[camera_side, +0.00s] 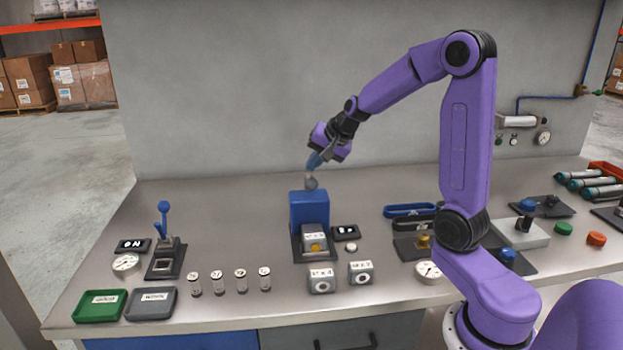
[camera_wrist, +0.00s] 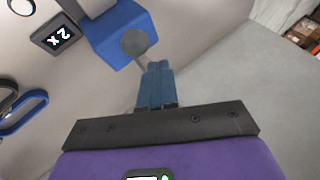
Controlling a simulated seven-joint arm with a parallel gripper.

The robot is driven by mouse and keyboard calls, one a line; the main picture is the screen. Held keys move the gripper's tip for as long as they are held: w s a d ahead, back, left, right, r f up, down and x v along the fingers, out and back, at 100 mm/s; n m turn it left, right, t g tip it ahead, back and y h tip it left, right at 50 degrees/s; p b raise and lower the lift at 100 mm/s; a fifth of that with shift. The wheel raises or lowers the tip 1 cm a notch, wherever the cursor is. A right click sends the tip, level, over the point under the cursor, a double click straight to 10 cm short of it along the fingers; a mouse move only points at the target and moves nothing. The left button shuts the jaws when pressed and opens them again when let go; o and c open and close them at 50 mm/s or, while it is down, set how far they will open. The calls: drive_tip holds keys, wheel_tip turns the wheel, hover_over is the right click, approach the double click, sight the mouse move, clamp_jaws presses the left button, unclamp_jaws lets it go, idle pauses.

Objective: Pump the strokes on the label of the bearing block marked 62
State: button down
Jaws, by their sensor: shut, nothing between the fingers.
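My gripper (camera_side: 314,165) is shut and empty, just above the grey round knob (camera_side: 311,184) on top of the blue press (camera_side: 309,208). In the wrist view the closed blue fingers (camera_wrist: 156,82) are close to the knob (camera_wrist: 135,42); I cannot tell if they touch. One bearing block (camera_side: 314,240) sits at the front of the press. A second bearing block (camera_side: 321,280) and a third bearing block (camera_side: 361,273) stand on the bench in front. Their labels are too small to read surely, so I cannot tell which is marked 62.
Small cylinders (camera_side: 240,280), a blue lever (camera_side: 163,220) and green and grey trays (camera_side: 99,318) are left.

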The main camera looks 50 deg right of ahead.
sight(313, 179)
drive_tip(key=shift+f, duration=0.1)
drive_tip(key=shift+a+f, duration=0.1)
drive_tip(key=shift+f, duration=0.25)
drive_tip(key=shift+s+a+f, duration=0.15)
drive_tip(key=shift+s+f, duration=0.05)
drive_tip(key=shift+f, duration=0.6)
drive_tip(key=shift+s+a+f, duration=0.1)
drive_tip(key=shift+s+f, duration=0.05)
drive_tip(key=shift+f, duration=0.65)
idle(2.0)
drive_tip(key=shift+w+d+r, duration=0.15)
drive_tip(key=shift+r, duration=0.85)
drive_tip(key=shift+w+d+r, duration=0.15)
drive_tip(key=shift+r, duration=0.85)
drive_tip(key=r, duration=0.5)
drive_tip(key=shift+w+d, duration=0.35)
drive_tip(key=shift+w, duration=0.05)
